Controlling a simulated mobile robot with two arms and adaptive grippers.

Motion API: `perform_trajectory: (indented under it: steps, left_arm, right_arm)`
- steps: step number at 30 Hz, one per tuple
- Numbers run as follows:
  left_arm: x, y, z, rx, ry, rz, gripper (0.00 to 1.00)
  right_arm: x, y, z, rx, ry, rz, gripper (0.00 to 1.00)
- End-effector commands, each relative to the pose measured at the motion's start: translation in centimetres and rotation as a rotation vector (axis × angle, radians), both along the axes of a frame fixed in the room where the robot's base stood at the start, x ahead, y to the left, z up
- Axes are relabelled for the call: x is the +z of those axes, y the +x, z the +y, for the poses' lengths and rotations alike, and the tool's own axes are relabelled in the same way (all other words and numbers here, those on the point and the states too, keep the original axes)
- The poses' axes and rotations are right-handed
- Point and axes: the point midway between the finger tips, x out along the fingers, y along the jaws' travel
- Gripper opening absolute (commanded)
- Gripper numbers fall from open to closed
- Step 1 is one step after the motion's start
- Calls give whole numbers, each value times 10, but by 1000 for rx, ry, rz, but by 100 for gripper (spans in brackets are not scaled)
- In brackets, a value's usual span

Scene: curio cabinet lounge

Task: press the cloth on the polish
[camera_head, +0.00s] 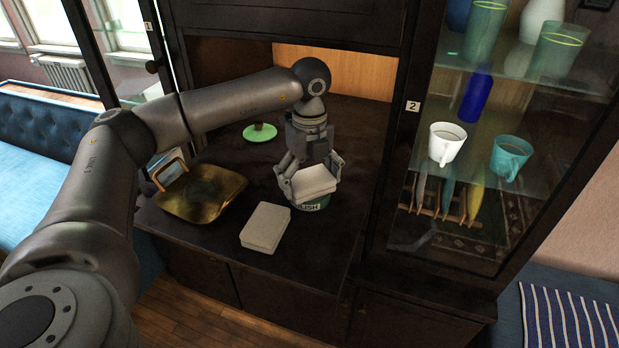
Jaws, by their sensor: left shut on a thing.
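My left gripper (310,180) reaches down over the dark cabinet counter and is shut on a folded white cloth (315,183). The cloth seems to touch the top of the tin, but contact is hard to tell from this angle. The rest of the tin is hidden by the cloth and gripper. My right gripper is not in view.
A brass tray (200,192) is at left, a green dish (260,133) behind. Right stands a glass cabinet with a white mug (446,143) and a teal mug (510,157).

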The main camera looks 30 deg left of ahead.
Motion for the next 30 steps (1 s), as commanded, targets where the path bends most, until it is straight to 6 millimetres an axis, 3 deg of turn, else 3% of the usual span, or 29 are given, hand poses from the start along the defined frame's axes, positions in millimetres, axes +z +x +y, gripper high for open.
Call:
perform_trajectory:
  steps: [24,30]
  left_arm:
    - [65,0,0,0,0,-1,70]
    - [70,0,0,0,0,0,70]
  right_arm:
    - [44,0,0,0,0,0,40]
    - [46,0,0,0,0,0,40]
